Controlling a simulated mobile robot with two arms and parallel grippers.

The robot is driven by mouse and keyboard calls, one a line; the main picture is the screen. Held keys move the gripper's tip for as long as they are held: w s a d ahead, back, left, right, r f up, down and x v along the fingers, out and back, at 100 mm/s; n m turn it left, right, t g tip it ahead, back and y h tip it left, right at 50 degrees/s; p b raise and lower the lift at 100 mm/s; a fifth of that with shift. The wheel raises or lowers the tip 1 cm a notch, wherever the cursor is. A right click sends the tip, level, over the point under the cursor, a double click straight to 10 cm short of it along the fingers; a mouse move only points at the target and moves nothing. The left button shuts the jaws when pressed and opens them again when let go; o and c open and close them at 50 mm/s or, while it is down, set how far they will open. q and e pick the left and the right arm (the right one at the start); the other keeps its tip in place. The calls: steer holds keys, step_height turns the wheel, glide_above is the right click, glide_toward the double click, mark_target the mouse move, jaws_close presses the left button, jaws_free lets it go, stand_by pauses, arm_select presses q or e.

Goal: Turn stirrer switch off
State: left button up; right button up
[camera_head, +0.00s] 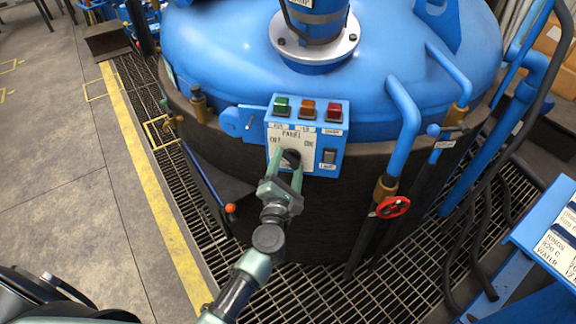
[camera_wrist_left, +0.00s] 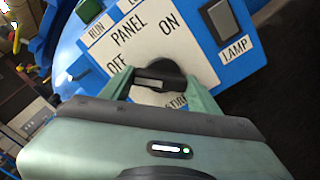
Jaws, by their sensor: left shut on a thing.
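The stirrer switch is a round black knob (camera_head: 291,157) low on the white face of the blue control panel (camera_head: 335,119). In the left wrist view the knob (camera_wrist_left: 158,72) sits below the printed words OFF and ON, with a partly hidden STIRRER label under it. My left gripper (camera_head: 287,163) has one pale green finger on each side of the knob and is shut on it. In the left wrist view the gripper (camera_wrist_left: 160,84) covers the knob's lower part. I cannot tell which mark the knob points to. My right gripper is not in view.
Green (camera_head: 281,105), orange (camera_head: 307,109) and red (camera_head: 333,112) buttons line the panel's top. A lamp switch (camera_head: 329,156) is right of the knob. A pipe with a red handwheel (camera_head: 393,207) stands to the right. Floor at left is clear.

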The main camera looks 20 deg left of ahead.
arm_select(q)
steer(key=shift+f, duration=0.1)
stand_by(0.4)
steer(key=o, duration=1.4)
steer(key=shift+s, duration=0.15)
steer(key=s, duration=0.5)
steer(key=s+d+b, duration=0.1)
steer(key=s, duration=0.1)
steer(key=shift+s+d, duration=0.1)
steer(key=shift+s, duration=0.15)
